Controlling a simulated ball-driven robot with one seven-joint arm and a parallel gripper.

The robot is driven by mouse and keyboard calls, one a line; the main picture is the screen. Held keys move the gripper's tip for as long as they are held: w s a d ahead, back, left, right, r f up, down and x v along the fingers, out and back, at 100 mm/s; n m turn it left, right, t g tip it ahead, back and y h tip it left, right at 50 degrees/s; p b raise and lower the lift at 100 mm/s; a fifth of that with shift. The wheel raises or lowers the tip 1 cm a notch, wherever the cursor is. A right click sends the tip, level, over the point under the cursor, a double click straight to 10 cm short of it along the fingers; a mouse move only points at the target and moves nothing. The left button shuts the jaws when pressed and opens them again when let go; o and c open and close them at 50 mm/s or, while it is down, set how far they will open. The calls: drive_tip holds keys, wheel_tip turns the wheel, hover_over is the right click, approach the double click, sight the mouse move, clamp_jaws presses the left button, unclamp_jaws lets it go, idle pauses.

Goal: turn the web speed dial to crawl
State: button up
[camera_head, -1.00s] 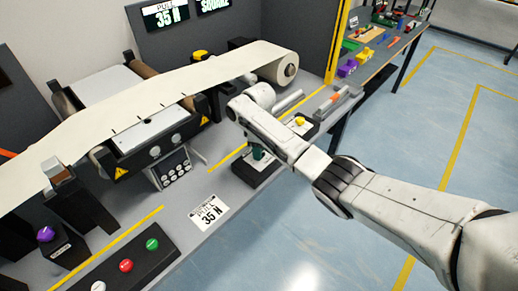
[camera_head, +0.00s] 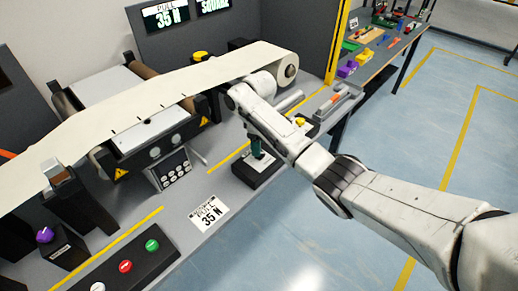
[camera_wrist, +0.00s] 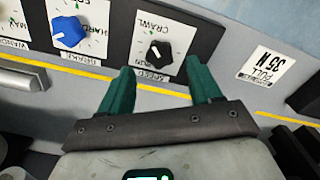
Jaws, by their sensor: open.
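The web speed dial (camera_wrist: 159,50) is a small black knob with a white pointer line on a white plate. The plate reads CRAWL (camera_wrist: 156,22) at one edge and SPEED at the opposite edge. In the wrist view my gripper (camera_wrist: 160,78) is open, its two green fingers apart, with the dial just beyond and between the fingertips, not gripped. In the head view my gripper (camera_head: 258,158) hangs over the dark dial box at the bench's front, and the arm hides most of the dial there.
A blue brake knob (camera_wrist: 68,31) sits beside the speed dial. A PULL 35 N card (camera_head: 209,213) lies on the bench. The paper web (camera_head: 150,95) runs behind to a roll. A button box (camera_head: 125,266) stands at front left.

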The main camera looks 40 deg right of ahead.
wheel_tip(320, 180, up, 7)
drive_tip(key=shift+b, duration=0.35)
idle(0.4)
drive_tip(key=s+a+f+m+t+y, duration=0.1)
drive_tip(key=s+a+f, duration=0.55)
drive_tip(key=a, duration=0.25)
drive_tip(key=s+a+f+m+y, duration=0.1)
drive_tip(key=s+a+f, duration=0.55)
drive_tip(key=a, duration=0.35)
drive_tip(key=s+d+m+h, duration=0.2)
drive_tip(key=s+m, duration=0.2)
drive_tip(key=s, duration=1.8)
drive_tip(key=shift+s+f+m, duration=0.25)
drive_tip(key=shift+f+m, duration=0.05)
drive_tip(key=shift+f, duration=0.1)
drive_tip(key=shift+a, duration=0.1)
